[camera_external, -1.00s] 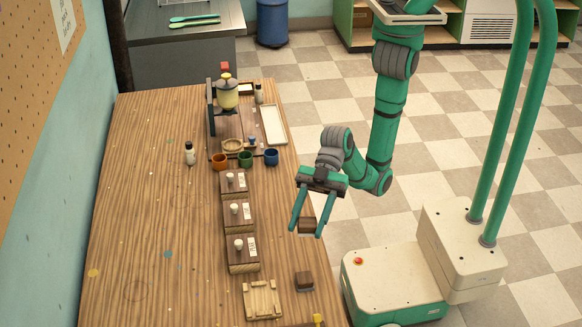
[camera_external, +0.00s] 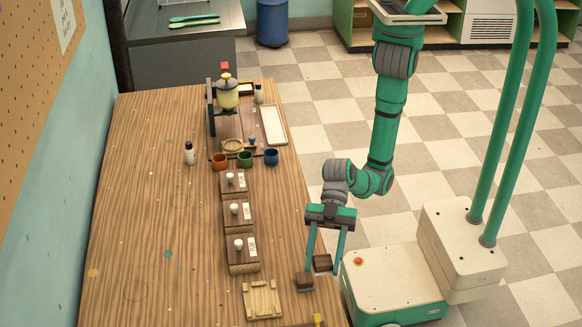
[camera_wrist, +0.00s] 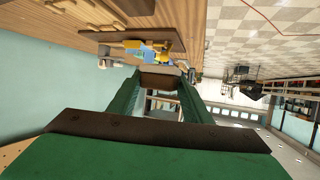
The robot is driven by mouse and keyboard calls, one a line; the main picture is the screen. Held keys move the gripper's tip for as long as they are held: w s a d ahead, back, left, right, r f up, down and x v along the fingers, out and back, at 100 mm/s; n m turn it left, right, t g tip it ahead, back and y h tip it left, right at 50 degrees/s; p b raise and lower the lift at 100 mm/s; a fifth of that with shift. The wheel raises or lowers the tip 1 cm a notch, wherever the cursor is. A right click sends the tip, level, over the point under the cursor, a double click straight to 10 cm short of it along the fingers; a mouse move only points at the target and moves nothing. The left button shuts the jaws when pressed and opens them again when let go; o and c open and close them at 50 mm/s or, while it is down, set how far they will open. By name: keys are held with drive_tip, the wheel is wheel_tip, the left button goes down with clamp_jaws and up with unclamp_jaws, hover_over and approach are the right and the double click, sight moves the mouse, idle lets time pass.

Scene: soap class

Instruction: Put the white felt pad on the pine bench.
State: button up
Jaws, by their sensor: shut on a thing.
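My gripper (camera_external: 322,267) is shut on a small dark brown block (camera_external: 322,262), held at the table's right edge. The held block also shows between the fingers in the wrist view (camera_wrist: 161,80). A similar brown block (camera_external: 304,282) lies on the table just left of and below the gripper; I cannot tell whether the two touch. A pale slatted wooden piece (camera_external: 262,314), which may be the pine bench, lies on the table further left. I cannot make out a white felt pad for certain.
The wooden table (camera_external: 140,210) is largely bare on its left. Dark wooden blocks with white knobs (camera_external: 241,258) stand in a row, with coloured cups (camera_external: 245,159) behind them. A white tray (camera_external: 273,125) lies further back. Something yellow (camera_external: 318,320) shows at the near edge.

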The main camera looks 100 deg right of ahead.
hover_over(310, 307)
wheel_tip(310, 307, down, 6)
drive_tip(key=shift+a+f, duration=0.1)
drive_tip(key=shift+a, duration=0.05)
drive_tip(key=shift+f, duration=1.65)
drive_tip(key=o, duration=1.1)
drive_tip(key=shift+f, duration=0.15)
drive_tip(key=shift+c, duration=0.2)
drive_tip(key=shift+d+r, duration=0.2)
drive_tip(key=shift+r, duration=0.05)
drive_tip(key=v, duration=1.1)
drive_tip(key=shift+s+d+r, duration=0.1)
drive_tip(key=shift+d, duration=0.1)
